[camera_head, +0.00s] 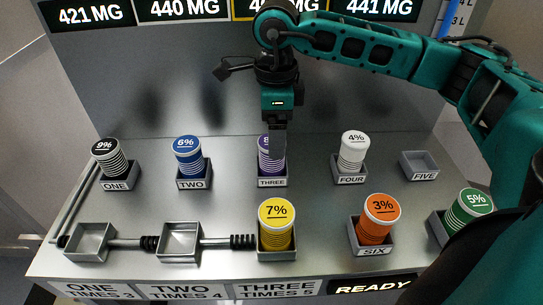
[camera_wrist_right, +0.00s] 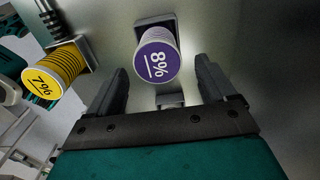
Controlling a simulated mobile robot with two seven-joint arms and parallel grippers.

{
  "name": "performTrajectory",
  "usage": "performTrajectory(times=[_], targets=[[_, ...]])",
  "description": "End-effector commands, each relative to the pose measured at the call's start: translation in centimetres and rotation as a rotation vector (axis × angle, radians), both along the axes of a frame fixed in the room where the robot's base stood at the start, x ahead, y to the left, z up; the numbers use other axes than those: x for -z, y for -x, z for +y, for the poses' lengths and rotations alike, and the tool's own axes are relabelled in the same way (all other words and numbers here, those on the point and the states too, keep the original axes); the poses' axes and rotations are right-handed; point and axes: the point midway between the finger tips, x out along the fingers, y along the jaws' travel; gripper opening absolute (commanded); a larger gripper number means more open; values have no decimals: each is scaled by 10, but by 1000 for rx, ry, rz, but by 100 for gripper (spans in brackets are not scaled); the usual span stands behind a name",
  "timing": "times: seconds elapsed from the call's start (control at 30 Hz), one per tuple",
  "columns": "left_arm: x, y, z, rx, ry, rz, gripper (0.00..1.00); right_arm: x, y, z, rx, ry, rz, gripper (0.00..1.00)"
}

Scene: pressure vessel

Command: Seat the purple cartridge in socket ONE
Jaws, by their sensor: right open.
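The purple cartridge (camera_head: 265,158), ribbed with a purple cap, stands in the back-row holder labelled THREE (camera_head: 272,183). In the right wrist view the purple cartridge (camera_wrist_right: 157,58) reads 8% and lies between and just beyond the finger tips. My right gripper (camera_head: 278,154) is open and points down at it, partly hiding it in the head view. In the wrist view the right gripper (camera_wrist_right: 162,72) has one finger on each side, with visible gaps. Front-row socket ONE (camera_head: 89,243), above the label ONE TIMES 3, is an empty grey square box. My left gripper is not seen.
Front socket TWO (camera_head: 180,242) is empty; front socket THREE holds a yellow 7% cartridge (camera_head: 276,225). Black (camera_head: 109,158), blue (camera_head: 188,155), white (camera_head: 352,152), orange (camera_head: 377,218) and green (camera_head: 468,210) cartridges stand in holders. Holder FIVE (camera_head: 420,166) is empty. Pipes (camera_head: 125,243) link the front sockets.

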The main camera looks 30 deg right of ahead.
Motion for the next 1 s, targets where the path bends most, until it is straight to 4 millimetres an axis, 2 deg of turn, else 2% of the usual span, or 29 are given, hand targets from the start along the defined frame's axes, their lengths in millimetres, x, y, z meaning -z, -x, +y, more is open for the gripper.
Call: performTrajectory(times=[0.17, 0.4, 0.7, 0.77, 1.0], targets=[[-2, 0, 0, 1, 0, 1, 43, 14, 0, 2, 0, -1, 3, 84], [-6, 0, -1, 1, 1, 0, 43, 49, -1, 6, 1, -1, 2, 84], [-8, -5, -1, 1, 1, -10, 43, 56, -1, 6, 0, -2, -1, 84], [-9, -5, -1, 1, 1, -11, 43, 56, -1, 6, 0, -2, -1, 80], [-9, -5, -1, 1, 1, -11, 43, 55, -1, 6, 0, -2, -1, 57]])
